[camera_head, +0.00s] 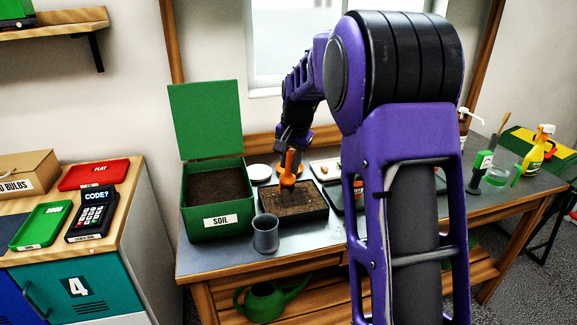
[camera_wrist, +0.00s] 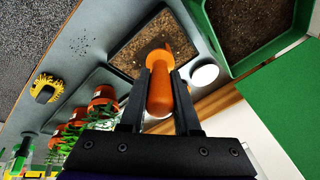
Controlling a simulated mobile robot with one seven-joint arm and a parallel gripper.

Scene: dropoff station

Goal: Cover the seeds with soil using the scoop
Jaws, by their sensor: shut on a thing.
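The orange scoop (camera_head: 289,171) is held by its handle in my gripper (camera_head: 293,145), above the dark seed tray (camera_head: 319,212). In the wrist view, my gripper (camera_wrist: 160,80) is shut on the scoop's handle (camera_wrist: 160,95), and the scoop overlaps the seed tray (camera_wrist: 118,66). The tray holds brown soil with small pale specks; I cannot tell which specks are seeds. A darker patch lies under the scoop in the head view. The scoop's load cannot be made out. The green soil box (camera_head: 201,222), lid open, stands left of the tray with dark soil inside; it also shows in the wrist view (camera_wrist: 266,64).
A grey cup (camera_head: 265,234) stands close in front of the tray. A white round dish (camera_head: 259,173) is behind it. In the wrist view, several orange pots with plants (camera_wrist: 103,95) and a yellow brush (camera_wrist: 45,88) lie on the other side. A green watering can (camera_head: 265,302) sits below.

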